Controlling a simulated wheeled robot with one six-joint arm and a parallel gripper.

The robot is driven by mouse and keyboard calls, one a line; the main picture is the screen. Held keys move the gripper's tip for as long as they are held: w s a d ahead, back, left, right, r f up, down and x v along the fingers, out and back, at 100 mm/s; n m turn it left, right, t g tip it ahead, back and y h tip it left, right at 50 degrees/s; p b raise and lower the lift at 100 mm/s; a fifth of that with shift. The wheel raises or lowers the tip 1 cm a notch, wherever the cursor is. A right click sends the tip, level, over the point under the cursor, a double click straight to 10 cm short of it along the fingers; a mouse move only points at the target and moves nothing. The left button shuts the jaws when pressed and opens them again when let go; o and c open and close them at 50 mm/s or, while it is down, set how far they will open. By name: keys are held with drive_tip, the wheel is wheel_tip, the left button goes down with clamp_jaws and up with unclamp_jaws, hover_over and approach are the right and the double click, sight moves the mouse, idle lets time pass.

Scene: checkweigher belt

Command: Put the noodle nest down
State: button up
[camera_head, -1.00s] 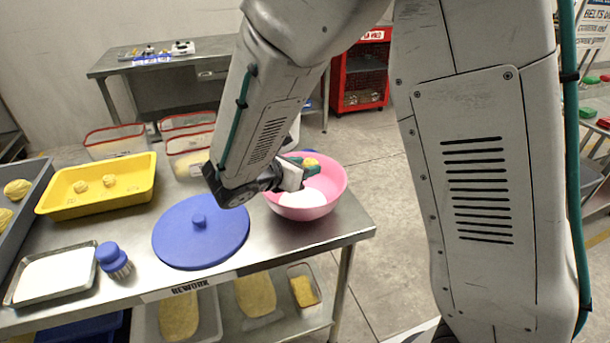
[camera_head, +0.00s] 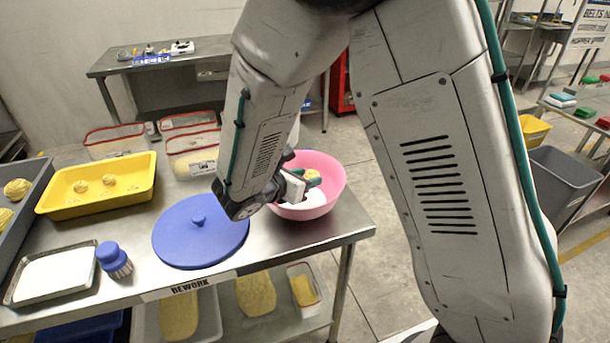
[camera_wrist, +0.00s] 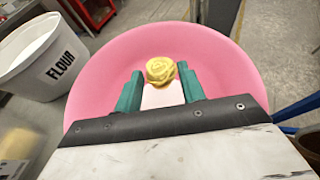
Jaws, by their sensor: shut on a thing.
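My gripper (camera_head: 303,180) is over the pink bowl (camera_head: 327,165) at the right end of the steel table. In the wrist view its two green fingers (camera_wrist: 160,90) are shut on a yellow noodle nest (camera_wrist: 160,70) at their tips. The nest also shows small in the head view (camera_head: 312,174). The pink bowl (camera_wrist: 215,60) surrounds the nest in the wrist view, with something white inside below the fingers. I cannot tell whether the nest touches the bowl.
Left of the bowl lies a round blue lid (camera_head: 185,235). A white flour bin (camera_wrist: 50,60) stands beside the bowl in the wrist view.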

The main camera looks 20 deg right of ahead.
drive_tip(key=shift+f, duration=0.2)
drive_tip(key=o, duration=0.9)
drive_tip(key=shift+o, duration=0.2)
drive_tip(key=shift+r, duration=0.25)
drive_tip(key=v, duration=1.2)
drive_tip(key=shift+r, duration=0.4)
